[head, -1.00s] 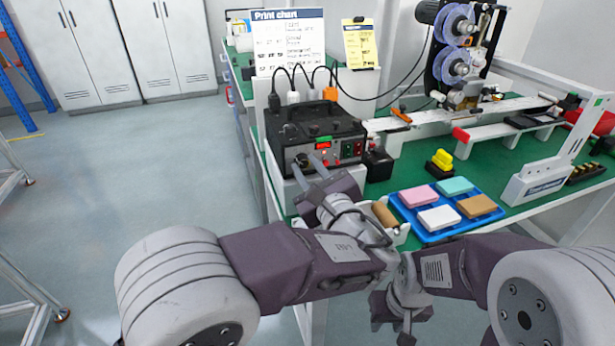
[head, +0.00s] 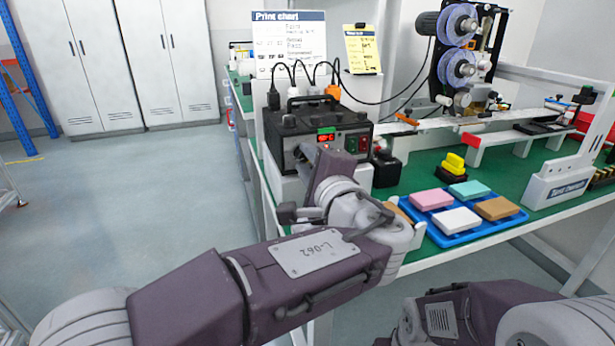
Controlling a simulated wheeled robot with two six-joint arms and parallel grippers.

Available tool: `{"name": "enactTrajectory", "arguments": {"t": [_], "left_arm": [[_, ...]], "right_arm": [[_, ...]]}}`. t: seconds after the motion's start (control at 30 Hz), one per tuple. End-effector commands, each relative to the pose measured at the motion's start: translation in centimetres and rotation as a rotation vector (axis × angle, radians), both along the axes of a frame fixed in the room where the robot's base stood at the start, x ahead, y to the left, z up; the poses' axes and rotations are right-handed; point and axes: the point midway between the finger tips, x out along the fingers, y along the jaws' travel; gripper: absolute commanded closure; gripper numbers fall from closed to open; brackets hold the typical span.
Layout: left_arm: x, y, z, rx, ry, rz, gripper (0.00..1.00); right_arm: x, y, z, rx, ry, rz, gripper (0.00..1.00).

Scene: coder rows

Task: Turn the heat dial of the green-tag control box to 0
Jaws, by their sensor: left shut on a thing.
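The black control box (head: 344,124) stands at the left end of the green bench, with a handle on top and several plugged cables behind. Its front panel shows a small green tag above a lit red display (head: 326,138). Green and red buttons sit at the panel's right. My left gripper (head: 312,160) is against the lower left of the front panel and shut on the heat dial. The gripper hides the dial, so its pointer and setting cannot be read. My right arm shows at the bottom right, but its gripper is out of view.
A blue tray (head: 458,237) with pink, teal, white and tan blocks lies right of the box. A yellow-topped black stamp (head: 453,167) stands behind it. A print chart (head: 289,42) and yellow note (head: 362,48) stand at the back. Floor at left is clear.

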Motion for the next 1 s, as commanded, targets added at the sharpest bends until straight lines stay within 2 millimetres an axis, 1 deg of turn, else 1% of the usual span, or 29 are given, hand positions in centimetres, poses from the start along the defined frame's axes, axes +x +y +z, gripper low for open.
{"name": "enactTrajectory", "arguments": {"t": [0.03, 0.1, 0.4, 0.63, 1.0], "left_arm": [[0.0, 0.0, -0.7, -0.035, -0.009, -0.001, 1.0], [0.0, 0.0, -0.6, -0.082, -0.024, 0.0, 1.0], [0.0, 0.0, -0.4, -0.224, -0.069, 0.001, 1.0], [0.0, 0.0, -0.3, -0.269, -0.084, 0.001, 1.0], [0.0, 0.0, -0.2, -0.28, -0.088, 0.001, 1.0]], "right_arm": [[0.0, 0.0, -1.1, 0.0, 0.0, 0.0, 0.65], [0.0, 0.0, -1.7, 0.0, 0.0, 0.0, 0.65], [0.0, 0.0, -3.4, 0.0, 0.0, 0.0, 0.65], [0.0, 0.0, -3.9, 0.0, 0.0, 0.0, 0.65], [0.0, 0.0, -3.9, 0.0, 0.0, 0.0, 0.65]]}}
